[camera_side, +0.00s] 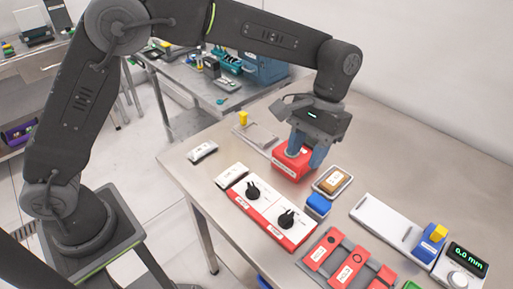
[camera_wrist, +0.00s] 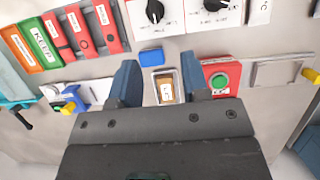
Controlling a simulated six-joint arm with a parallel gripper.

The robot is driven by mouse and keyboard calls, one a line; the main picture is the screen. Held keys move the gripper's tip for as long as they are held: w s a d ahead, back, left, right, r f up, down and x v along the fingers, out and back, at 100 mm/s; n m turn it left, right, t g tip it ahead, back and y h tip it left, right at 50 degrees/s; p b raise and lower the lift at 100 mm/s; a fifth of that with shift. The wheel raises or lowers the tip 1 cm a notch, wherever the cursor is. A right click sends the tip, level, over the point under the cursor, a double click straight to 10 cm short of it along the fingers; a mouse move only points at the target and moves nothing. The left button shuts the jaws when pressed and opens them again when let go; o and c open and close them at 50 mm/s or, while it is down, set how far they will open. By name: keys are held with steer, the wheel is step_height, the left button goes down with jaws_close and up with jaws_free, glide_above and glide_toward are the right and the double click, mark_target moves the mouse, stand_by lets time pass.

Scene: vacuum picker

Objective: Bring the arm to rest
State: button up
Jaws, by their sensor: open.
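My gripper (camera_side: 308,154) is open, with two blue fingers pointing down. In the side view it hangs in front of the red button box (camera_side: 289,166) and hides part of it. In the wrist view the open fingers of my gripper (camera_wrist: 159,74) frame a small tray (camera_wrist: 155,75) holding a brown labelled block (camera_wrist: 167,90). Nothing shows between the fingertips as held. The red button box (camera_wrist: 214,66), with its green button, is just right of the right finger. Whether a finger touches the box cannot be told.
A two-knob panel (camera_side: 268,213), a blue block (camera_side: 318,203) and a red rack (camera_side: 338,262) are nearby. A white rail (camera_side: 385,222), a yellow block (camera_side: 438,232) and a display unit (camera_side: 467,262) stand right. The table's back right (camera_side: 400,155) is bare.

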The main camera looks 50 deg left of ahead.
steer(key=s+a+r+t, duration=0.4)
steer(key=s+a+r, duration=0.3)
steer(key=a+r, duration=0.3)
steer(key=s+a+f+t, duration=0.3)
steer(key=s+a+t, duration=0.2)
steer(key=s+a, duration=0.5)
steer(key=shift+s+t, duration=0.3)
steer(key=shift+s, duration=0.55)
